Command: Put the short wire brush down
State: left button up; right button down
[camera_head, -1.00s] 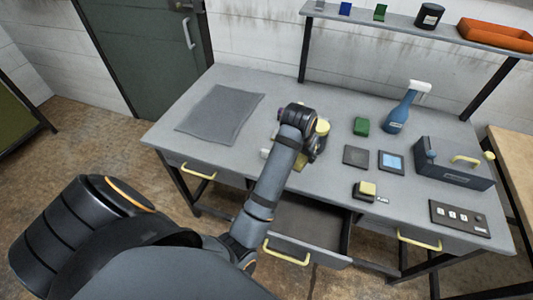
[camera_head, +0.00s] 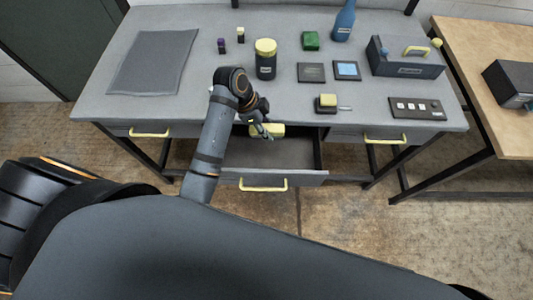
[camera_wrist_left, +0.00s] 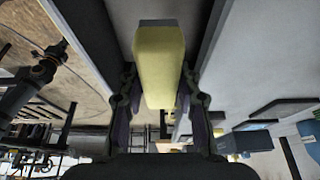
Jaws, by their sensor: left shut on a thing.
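My left gripper (camera_head: 262,125) is shut on the short wire brush (camera_head: 268,130), seen as a yellow block at the table's front edge, over the open middle drawer. In the left wrist view the brush (camera_wrist_left: 160,65) sits between both fingers of the gripper (camera_wrist_left: 160,105), its yellow body pointing away with a grey end. Its bristles are hidden. The open drawer (camera_head: 318,176) has a yellow handle, and the visible part of its floor looks bare. My right gripper is not in view.
On the grey table (camera_head: 200,75) stand a dark jar with a yellow lid (camera_head: 265,60), two small blocks, a green block (camera_head: 311,40), a blue spray bottle (camera_head: 343,22), a toolbox (camera_head: 405,58) and a switch panel (camera_head: 417,108). A grey mat (camera_head: 152,62) lies at left.

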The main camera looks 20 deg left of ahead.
pick_arm(q)
send_over(270, 155)
jog(key=a, duration=0.1)
jog(key=f, duration=1.2)
jog(key=shift+s+a, duration=0.15)
jog(key=shift+s, duration=0.1)
jog(key=shift+f, duration=1.9)
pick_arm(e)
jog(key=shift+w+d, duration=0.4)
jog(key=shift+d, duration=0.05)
pick_arm(q)
jog(key=shift+f, duration=0.15)
jog(key=o, duration=1.1)
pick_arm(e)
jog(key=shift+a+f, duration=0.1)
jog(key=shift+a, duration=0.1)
